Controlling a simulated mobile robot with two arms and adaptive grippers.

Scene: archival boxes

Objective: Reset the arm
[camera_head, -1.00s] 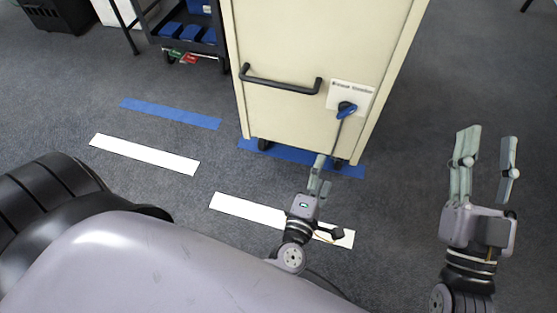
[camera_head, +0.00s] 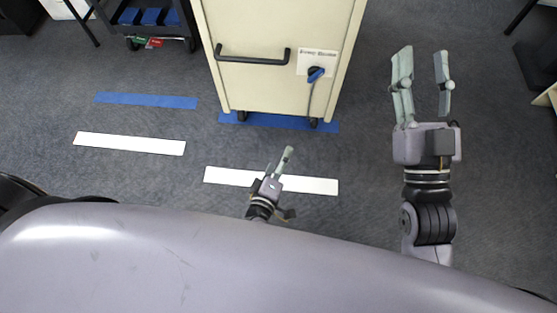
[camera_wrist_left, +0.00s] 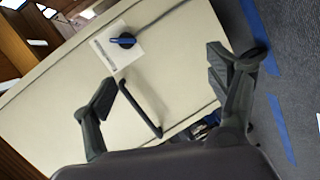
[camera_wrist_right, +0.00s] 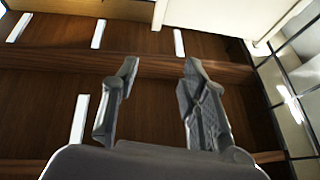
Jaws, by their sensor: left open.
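My left gripper (camera_head: 278,159) is open and empty. It is small and low in the head view, in front of the cream cabinet (camera_head: 270,85) and apart from it. In the left wrist view its two fingers (camera_wrist_left: 160,70) are spread, with the cabinet behind them. My right gripper (camera_head: 422,54) is open and empty, raised to the right of the cabinet. In the right wrist view its fingers (camera_wrist_right: 160,64) are apart with nothing between them.
The cabinet has a black bar handle (camera_head: 252,56) and a blue rotary knob (camera_head: 316,74). It stands on casters by a blue floor strip (camera_head: 270,122). A white strip (camera_head: 310,185) lies in front. A dark cart (camera_head: 150,25) is at the upper left.

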